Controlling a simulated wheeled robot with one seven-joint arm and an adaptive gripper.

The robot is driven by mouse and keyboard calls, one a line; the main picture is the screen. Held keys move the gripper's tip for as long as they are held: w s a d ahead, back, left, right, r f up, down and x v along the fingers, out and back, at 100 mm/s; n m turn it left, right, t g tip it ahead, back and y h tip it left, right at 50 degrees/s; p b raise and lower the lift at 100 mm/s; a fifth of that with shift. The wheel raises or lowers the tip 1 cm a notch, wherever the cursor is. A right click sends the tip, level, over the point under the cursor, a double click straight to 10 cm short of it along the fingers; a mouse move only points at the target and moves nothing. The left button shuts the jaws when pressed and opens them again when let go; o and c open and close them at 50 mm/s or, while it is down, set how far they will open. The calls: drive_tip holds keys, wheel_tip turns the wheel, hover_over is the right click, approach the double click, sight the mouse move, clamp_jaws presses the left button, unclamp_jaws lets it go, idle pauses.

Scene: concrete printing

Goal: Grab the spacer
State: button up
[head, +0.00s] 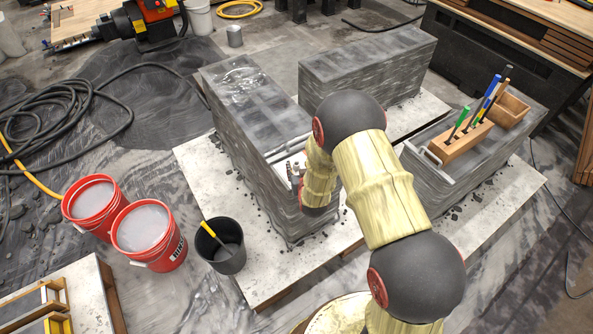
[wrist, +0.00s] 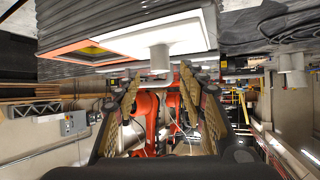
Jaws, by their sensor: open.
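No part can be named as the spacer with certainty. In the wrist view, a white flat piece with a round stem (wrist: 160,57) and a bent lower end lies just beyond my gripper (wrist: 171,98). An orange-rimmed frame with a yellow inside (wrist: 92,50) adjoins it, against grey layered concrete. My gripper's fingers stand apart with nothing held between them. In the head view, my gripper (head: 297,172) is at the top edge of the left concrete block (head: 240,85), close to thin pale strips (head: 288,150). My arm hides part of this area.
A second block (head: 365,65) stands behind. Hoses (head: 60,115) lie on the floor.

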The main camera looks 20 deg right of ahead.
sight(296, 162)
drive_tip(key=x, duration=0.3)
drive_tip(key=shift+w+f+b, duration=0.1)
drive_tip(key=shift+f+b, duration=0.15)
drive_tip(key=shift+b, duration=0.15)
drive_tip(key=c, duration=0.3)
drive_tip(key=c, duration=0.8)
clamp_jaws()
